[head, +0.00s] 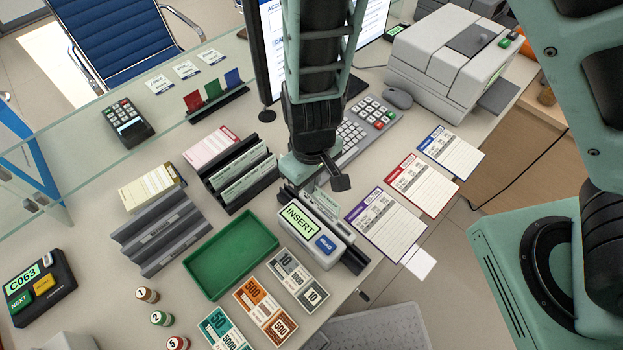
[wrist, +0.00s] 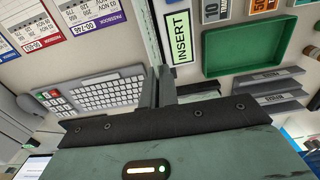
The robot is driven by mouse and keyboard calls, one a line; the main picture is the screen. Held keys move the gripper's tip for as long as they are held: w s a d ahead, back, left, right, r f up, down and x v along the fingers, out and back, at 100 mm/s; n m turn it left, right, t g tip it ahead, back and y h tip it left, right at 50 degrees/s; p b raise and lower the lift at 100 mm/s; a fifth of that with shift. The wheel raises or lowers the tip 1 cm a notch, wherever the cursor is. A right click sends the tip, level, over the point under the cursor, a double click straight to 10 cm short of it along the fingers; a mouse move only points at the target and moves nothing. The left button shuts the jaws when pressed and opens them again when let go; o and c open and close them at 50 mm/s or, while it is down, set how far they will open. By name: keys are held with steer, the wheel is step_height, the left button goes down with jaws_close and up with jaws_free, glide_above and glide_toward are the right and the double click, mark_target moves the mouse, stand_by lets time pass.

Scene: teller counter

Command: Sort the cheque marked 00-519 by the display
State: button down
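My gripper (head: 335,176) hangs over the back end of the cheque reader (head: 318,250). The reader's display (head: 299,219) reads INSERT, and a blue READ button (head: 326,243) sits beside it. The display also shows in the wrist view (wrist: 179,38). There my fingers (wrist: 160,82) look close together beside the reader; I cannot tell whether thin paper is between them. Pale green cheques (head: 245,182) stand in a black rack (head: 214,188) left of my gripper. The marking 00-519 is not readable on any. A grey slotted sorter (head: 165,236) with small labels stands farther left.
An empty green tray (head: 230,262) lies between sorter and reader. Passbooks (head: 386,222) lie right of the reader. A keyboard (head: 362,130) and monitor (head: 262,60) stand behind my arm, with a printer (head: 445,65) at back right. Banknote stacks (head: 265,305) lie in front.

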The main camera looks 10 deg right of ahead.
steer(key=shift+r+p, duration=1.2)
steer(key=shift+r, duration=0.25)
